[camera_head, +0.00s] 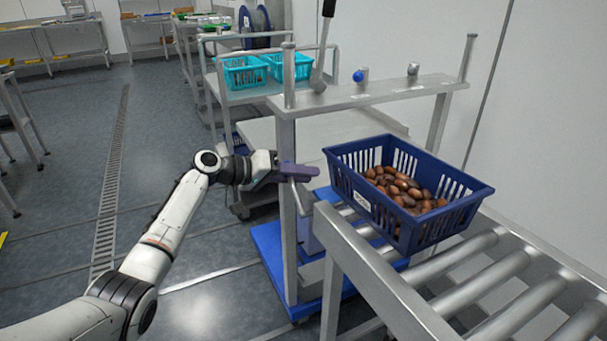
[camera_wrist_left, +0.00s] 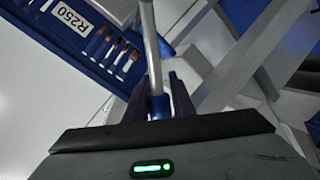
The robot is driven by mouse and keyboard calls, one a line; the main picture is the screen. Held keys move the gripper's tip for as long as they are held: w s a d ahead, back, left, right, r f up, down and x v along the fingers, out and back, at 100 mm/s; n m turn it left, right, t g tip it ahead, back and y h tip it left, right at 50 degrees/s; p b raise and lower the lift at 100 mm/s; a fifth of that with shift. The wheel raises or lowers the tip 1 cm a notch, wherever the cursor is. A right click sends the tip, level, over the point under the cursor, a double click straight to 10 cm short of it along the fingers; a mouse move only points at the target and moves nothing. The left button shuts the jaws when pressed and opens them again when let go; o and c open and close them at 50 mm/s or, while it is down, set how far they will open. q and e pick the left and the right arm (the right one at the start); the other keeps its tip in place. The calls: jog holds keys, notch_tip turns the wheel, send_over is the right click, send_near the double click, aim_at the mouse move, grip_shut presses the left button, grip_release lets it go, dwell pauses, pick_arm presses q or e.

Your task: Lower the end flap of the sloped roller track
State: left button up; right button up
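The sloped roller track (camera_head: 375,275) runs from the lower right up to a metal post frame, with shiny rollers. A blue slotted crate (camera_head: 455,215) of brown dates sits on its upper end; the left wrist view shows the crate's side (camera_wrist_left: 100,62) with an R250 label. I cannot make out the end flap clearly. A thin metal handle rod (camera_head: 298,197) hangs beside the post at the track's end. My left gripper (camera_head: 298,170) is at this rod. In the left wrist view, the rod (camera_wrist_left: 153,50) runs between its fingers, with a blue end piece between them; a firm grip cannot be confirmed.
A metal crossbar (camera_head: 375,95) with a blue knob (camera_head: 358,75) spans the posts above. A long black-handled lever (camera_head: 323,45) rises from it. A cart with teal baskets (camera_head: 245,72) stands behind. Open floor lies to the left.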

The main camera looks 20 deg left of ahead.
pick_arm(q)
jog(key=o, duration=0.3)
jog(key=shift+f, duration=0.1)
jog(key=shift+a, duration=0.1)
jog(key=p+v, duration=0.1)
jog(key=v, duration=0.9)
jog(key=shift+s, duration=0.1)
dwell(0.3)
